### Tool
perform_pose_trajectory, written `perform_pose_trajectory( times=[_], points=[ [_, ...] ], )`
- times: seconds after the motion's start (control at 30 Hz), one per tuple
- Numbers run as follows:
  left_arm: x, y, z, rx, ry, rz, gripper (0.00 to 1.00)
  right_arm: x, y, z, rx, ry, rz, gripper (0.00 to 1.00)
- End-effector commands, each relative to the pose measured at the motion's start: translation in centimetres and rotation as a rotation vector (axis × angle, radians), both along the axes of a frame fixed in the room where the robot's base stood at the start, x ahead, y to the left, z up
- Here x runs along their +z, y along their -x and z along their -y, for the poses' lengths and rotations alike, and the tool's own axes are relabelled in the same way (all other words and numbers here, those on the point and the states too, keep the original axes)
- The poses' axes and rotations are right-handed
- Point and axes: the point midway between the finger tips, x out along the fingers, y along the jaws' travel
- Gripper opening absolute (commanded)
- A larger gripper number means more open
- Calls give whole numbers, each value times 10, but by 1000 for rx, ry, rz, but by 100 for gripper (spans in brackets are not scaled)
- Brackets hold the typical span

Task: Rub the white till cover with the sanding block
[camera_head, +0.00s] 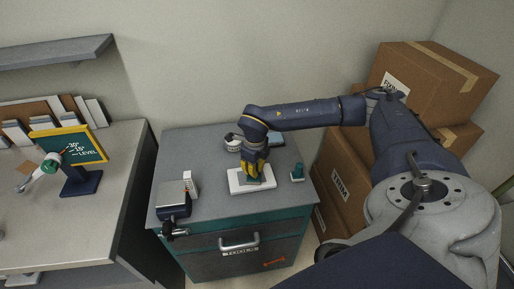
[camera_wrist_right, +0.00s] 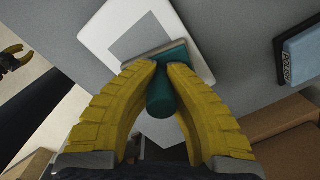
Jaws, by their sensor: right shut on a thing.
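The white till cover (camera_head: 236,187) lies flat on the grey cabinet top; a grey square shows on it. In the right wrist view the cover (camera_wrist_right: 97,30) is at the top, partly behind the block and fingers. My right gripper (camera_head: 254,172) is over the cover, pointing down. Its yellow fingers (camera_wrist_right: 166,72) are shut around the teal round handle of the sanding block (camera_wrist_right: 161,97). The block's flat base overlaps the cover and grey square; whether it touches is unclear. My left gripper (camera_wrist_right: 14,58) shows small at the left edge of the wrist view, fingers apart, empty.
A dark device with a grey top (camera_head: 173,195) stands left of the cover, beside a small white box (camera_head: 190,184). A teal item (camera_head: 297,174) stands right of it, and a round white container (camera_head: 233,141) behind. Cardboard boxes (camera_head: 345,183) are stacked to the right.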

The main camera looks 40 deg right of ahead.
Motion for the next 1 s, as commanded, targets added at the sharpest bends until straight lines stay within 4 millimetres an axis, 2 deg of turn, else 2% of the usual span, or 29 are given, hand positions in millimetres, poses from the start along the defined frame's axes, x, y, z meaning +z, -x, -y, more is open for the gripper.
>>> perform_pose_trajectory(
  times=[0.3,0.67,1.0],
  points=[
    [0,0,0,0,0,0,32,-2,-11,-21,0,-1,1,0],
    [0,0,0,0,0,0,32,-3,-16,-33,4,-3,-1,0],
    [0,0,0,0,0,0,32,-1,-27,-53,2,-1,0,0]
  ],
)
